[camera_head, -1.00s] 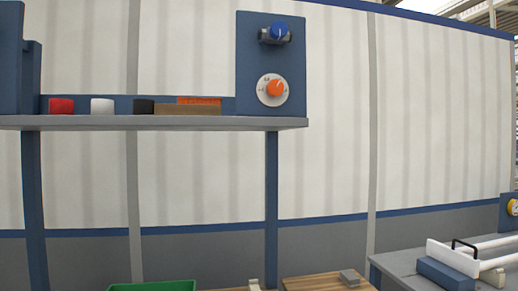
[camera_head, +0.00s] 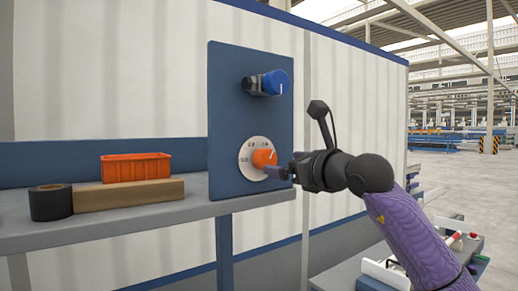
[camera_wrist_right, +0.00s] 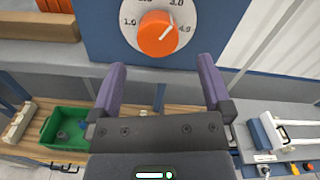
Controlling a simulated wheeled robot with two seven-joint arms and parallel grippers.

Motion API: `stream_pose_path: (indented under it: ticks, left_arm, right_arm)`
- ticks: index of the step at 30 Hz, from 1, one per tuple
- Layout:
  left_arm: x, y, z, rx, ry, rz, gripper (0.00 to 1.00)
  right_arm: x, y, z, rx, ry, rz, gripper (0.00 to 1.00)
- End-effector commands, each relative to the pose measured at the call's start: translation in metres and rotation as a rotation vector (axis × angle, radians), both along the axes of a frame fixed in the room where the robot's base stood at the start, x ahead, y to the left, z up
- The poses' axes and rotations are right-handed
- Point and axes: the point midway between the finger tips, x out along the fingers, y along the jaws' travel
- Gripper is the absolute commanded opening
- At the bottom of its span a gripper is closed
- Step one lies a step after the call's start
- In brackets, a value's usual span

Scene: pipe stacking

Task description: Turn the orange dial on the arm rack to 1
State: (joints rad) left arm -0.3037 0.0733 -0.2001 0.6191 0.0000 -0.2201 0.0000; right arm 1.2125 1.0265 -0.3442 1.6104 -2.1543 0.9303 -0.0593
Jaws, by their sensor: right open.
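The orange dial (camera_head: 264,158) sits on a round white scale plate on the blue panel (camera_head: 226,120) at the end of the rack shelf. In the right wrist view the dial (camera_wrist_right: 155,36) shows a white pointer line aimed to the upper right, between the marks that look like 3.0 and 4.0. The 1.0 mark is at the left; the scale's top is cut off. My right gripper (camera_head: 284,172) is at the dial's right. Its purple fingers (camera_wrist_right: 162,63) are spread and empty, with the dial ahead of the gap between them. My left gripper is not in view.
The shelf (camera_head: 120,222) holds a black roll (camera_head: 50,202), a wooden block (camera_head: 140,196) and an orange bin (camera_head: 136,167). Below, the right wrist view shows a green bin (camera_wrist_right: 66,143) and a white-and-blue fixture (camera_wrist_right: 266,133).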

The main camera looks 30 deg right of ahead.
Motion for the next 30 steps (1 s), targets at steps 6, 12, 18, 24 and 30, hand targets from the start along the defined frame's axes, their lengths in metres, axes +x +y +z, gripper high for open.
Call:
stream_pose_path:
  ticks: [6, 12, 18, 24, 30]
  left_arm:
    - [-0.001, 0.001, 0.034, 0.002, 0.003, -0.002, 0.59]
    - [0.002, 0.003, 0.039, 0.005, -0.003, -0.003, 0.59]
    - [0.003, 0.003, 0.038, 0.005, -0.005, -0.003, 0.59]
    - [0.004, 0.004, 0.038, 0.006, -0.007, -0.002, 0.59]
    - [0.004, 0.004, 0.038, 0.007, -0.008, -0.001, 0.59]
  right_arm:
    - [0.047, 0.005, 0.006, 0.004, 0.001, 0.003, 1.0]
    - [0.062, 0.006, 0.001, 0.0, 0.0, 0.003, 1.0]
    - [0.062, 0.006, 0.0, 0.0, 0.0, 0.003, 0.98]
    - [0.062, 0.006, 0.0, 0.001, 0.0, 0.003, 0.56]
    - [0.062, 0.006, 0.0, 0.002, 0.0, 0.003, 0.13]
